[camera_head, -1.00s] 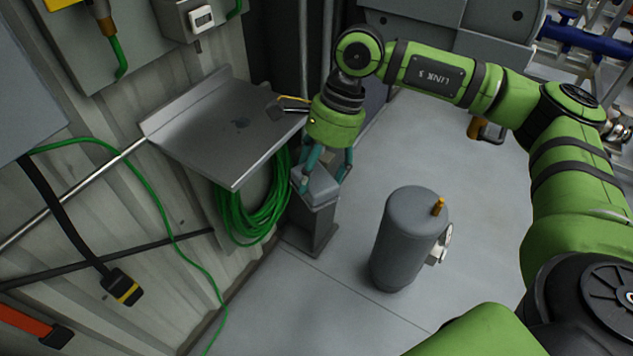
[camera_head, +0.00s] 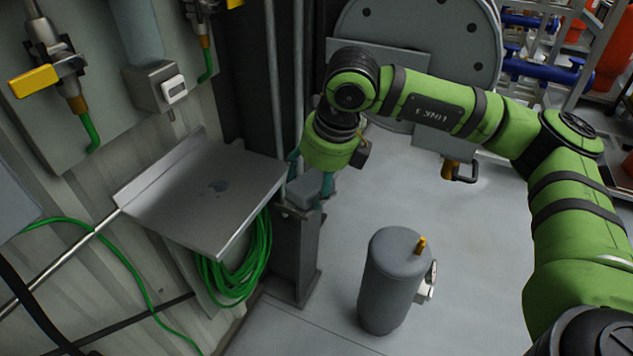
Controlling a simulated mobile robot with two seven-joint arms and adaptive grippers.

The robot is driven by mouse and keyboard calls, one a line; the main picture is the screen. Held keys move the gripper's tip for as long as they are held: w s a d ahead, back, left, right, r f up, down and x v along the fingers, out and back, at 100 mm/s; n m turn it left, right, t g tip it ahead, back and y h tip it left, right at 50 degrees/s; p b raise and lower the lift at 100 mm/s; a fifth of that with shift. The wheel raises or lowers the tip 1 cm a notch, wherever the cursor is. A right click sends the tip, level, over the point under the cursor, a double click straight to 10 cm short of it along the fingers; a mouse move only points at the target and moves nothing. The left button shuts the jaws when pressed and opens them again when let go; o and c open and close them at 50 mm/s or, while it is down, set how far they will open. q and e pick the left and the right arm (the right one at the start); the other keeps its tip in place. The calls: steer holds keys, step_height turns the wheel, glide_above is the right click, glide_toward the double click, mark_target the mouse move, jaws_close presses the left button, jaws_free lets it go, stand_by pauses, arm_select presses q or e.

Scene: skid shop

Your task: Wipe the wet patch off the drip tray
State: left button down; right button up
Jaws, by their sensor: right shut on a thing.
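The drip tray (camera_head: 160,205) is a grey metal shelf with a raised back edge, fixed to the wall at left. A small dark wet patch (camera_head: 218,186) lies near the middle of it. My right gripper (camera_head: 311,182) points down just right of the tray, over a dark grey post (camera_head: 294,255). Its teal fingers are shut on a grey block (camera_head: 308,188) at the top of the post. I cannot tell whether the block still touches the post. The gripper's wrist partly hides the fingers. My left gripper is out of view.
A coiled green hose (camera_head: 240,270) hangs under the tray. A grey cylinder (camera_head: 388,285) with a gauge stands on the floor to the right. Open floor lies between post and cylinder.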

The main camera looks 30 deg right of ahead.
steer(key=w+a+f, duration=0.1)
steer(key=w+a, duration=0.2)
steer(key=w, duration=0.1)
steer(key=w+a+f, duration=0.1)
steer(key=w+a, duration=0.3)
steer(key=w, duration=0.1)
steer(key=w+a+f, duration=0.2)
steer(key=w+a, duration=0.1)
steer(key=w, duration=0.1)
steer(key=shift+w+a+b, duration=0.25)
steer(key=shift+a+b, duration=0.05)
steer(key=shift+a, duration=0.05)
steer(key=shift+w+a+f, duration=0.2)
steer(key=shift+w+a, duration=0.15)
steer(key=shift+w, duration=0.15)
steer(key=shift+w+a+f, duration=0.2)
steer(key=shift+w+a, duration=0.6)
steer(key=shift+w, duration=0.2)
steer(key=shift+w+a+f, duration=0.15)
steer(key=shift+w+a, duration=0.55)
steer(key=shift+w, duration=0.2)
steer(key=shift+w+a+f, duration=0.15)
steer(key=shift+w+a, duration=0.55)
steer(key=shift+w, duration=0.15)
steer(key=shift+f+b, duration=0.4)
steer(key=shift+f, duration=0.35)
steer(key=shift+d, duration=0.1)
